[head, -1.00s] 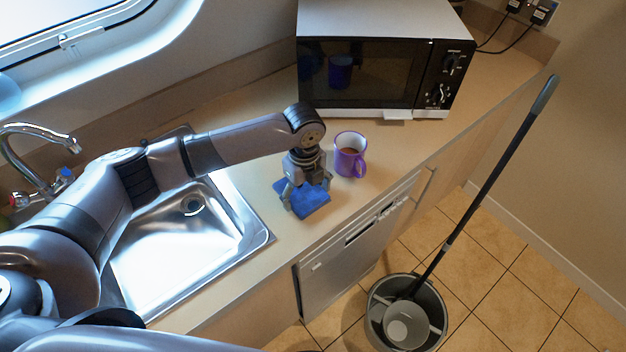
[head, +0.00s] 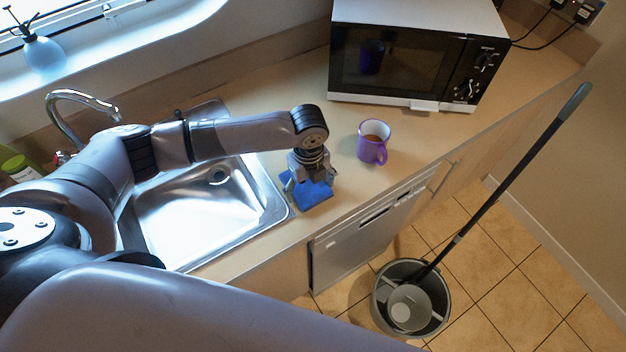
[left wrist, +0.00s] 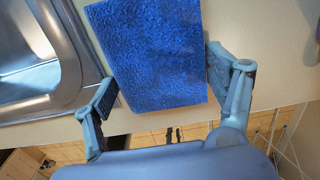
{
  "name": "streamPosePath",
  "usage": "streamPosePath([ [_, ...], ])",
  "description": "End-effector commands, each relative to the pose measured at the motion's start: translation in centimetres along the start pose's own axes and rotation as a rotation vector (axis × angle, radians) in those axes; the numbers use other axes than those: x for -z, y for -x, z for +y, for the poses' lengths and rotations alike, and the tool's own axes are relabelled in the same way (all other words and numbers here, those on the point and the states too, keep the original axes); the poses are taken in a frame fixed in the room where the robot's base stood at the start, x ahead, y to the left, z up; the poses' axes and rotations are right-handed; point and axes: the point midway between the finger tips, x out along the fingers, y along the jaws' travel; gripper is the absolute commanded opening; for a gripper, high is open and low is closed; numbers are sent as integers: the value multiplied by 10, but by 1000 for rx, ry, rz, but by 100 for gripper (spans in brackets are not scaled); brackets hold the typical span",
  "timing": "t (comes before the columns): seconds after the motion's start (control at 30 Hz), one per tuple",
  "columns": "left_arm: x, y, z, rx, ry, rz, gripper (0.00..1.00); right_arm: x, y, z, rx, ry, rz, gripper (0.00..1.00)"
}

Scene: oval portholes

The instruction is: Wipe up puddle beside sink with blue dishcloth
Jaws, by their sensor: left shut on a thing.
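The blue dishcloth (head: 318,195) lies on the counter just right of the sink (head: 262,212), near the counter's front edge. My left gripper (head: 309,182) is low over the counter, shut on the cloth. In the left wrist view, the cloth (left wrist: 155,50) spreads between the two fingers of my left gripper (left wrist: 162,80), one finger at each side edge. The sink rim (left wrist: 78,75) is close on the left there. I cannot make out a puddle; the arm, gripper and cloth cover part of the counter beside the sink. My right gripper is out of view.
A purple mug (head: 372,150) with a brown drink stands right of the gripper. A microwave (head: 415,55) is behind it. The tap (head: 85,105) rises behind the sink. A bucket (head: 412,298) with a mop (head: 505,185) stands on the floor in front of the dishwasher.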

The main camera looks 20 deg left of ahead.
Motion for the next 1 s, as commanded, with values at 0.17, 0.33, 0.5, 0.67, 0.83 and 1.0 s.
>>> streamPosePath([
  [0.17,0,-3,3,-9,0,1,56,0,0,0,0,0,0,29],
  [0.33,0,13,-5,-6,-1,2,56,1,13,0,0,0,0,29],
  [0.5,-1,33,-16,-4,-1,1,56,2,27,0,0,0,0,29],
  [0.67,-2,50,-26,-3,0,1,56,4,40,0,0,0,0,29],
  [0.83,-3,67,-36,-2,0,0,56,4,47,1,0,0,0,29],
  [1.0,-4,81,-46,-1,-1,0,56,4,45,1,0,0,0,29],
])
